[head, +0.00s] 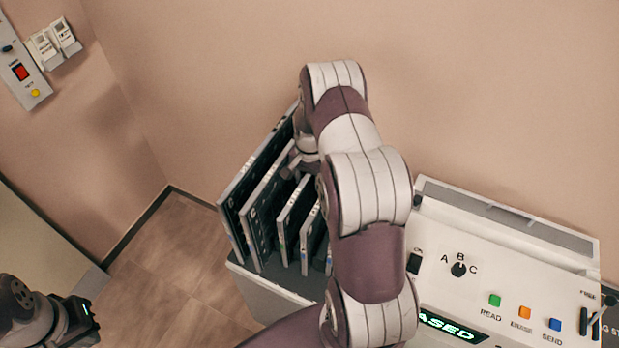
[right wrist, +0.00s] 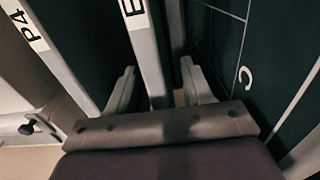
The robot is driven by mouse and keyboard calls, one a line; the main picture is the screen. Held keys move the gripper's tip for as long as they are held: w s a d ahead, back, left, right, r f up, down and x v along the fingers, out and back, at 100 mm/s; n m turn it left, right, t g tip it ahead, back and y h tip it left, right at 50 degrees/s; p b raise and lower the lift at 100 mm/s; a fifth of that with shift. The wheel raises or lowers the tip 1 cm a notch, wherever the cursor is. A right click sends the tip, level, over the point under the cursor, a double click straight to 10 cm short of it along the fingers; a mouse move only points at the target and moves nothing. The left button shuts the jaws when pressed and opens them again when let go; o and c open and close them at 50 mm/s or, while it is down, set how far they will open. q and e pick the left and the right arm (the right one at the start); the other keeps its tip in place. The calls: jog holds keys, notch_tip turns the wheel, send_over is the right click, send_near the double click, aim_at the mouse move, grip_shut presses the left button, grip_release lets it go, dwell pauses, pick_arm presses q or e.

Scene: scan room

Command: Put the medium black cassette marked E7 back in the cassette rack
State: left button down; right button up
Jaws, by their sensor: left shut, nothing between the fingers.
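Several black cassettes with pale edges stand on edge in the cassette rack (head: 268,288), left of the console. In the right wrist view a black cassette (right wrist: 150,60) with a label starting with E stands between my right gripper's two fingers; the rest of its label is cut off. My right gripper (right wrist: 158,88) is open around it, with gaps visible beside the cassette. In the head view my right gripper (head: 297,165) is partly hidden by my right arm, at the cassettes' upper back part. My left gripper (head: 88,312) is shut and empty at the lower left, away from the rack.
A cassette marked P4 (right wrist: 50,45) stands left of the fingers; a large dark panel marked C (right wrist: 250,80) is close on the right. The console (head: 500,262) with coloured buttons is right of the rack. A wall panel (head: 22,75) hangs upper left. Floor is clear between left gripper and rack.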

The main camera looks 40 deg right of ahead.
notch_tip(320, 180, up, 13)
jog(key=b, duration=0.4)
jog(key=shift+f, duration=0.2)
notch_tip(320, 180, up, 6)
jog(key=p, duration=0.5)
